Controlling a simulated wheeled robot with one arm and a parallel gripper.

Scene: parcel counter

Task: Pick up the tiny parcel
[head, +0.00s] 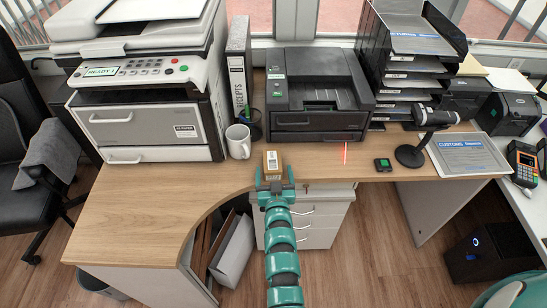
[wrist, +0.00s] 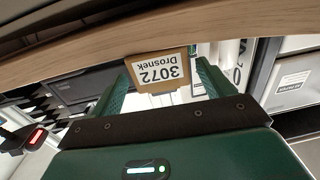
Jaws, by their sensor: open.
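The tiny parcel (head: 272,159) is a small brown box with a white label. It sits at the front edge of the wooden counter (head: 150,195), just in front of the black printer. In the wrist view the parcel (wrist: 149,79) appears upside down, with its label reading "3072 Drosnek". My gripper (head: 274,176) reaches up to the parcel's near side. In the wrist view my gripper (wrist: 163,75) is open, with one green finger on each side of the parcel. Whether either finger touches it, I cannot tell.
A white mug (head: 238,141) and a pen holder (head: 251,124) stand left of the parcel. The black printer (head: 317,90) is behind it, with a red light line on the counter nearby. A small dark device (head: 383,165) and a scanner on a stand (head: 411,153) are to the right.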

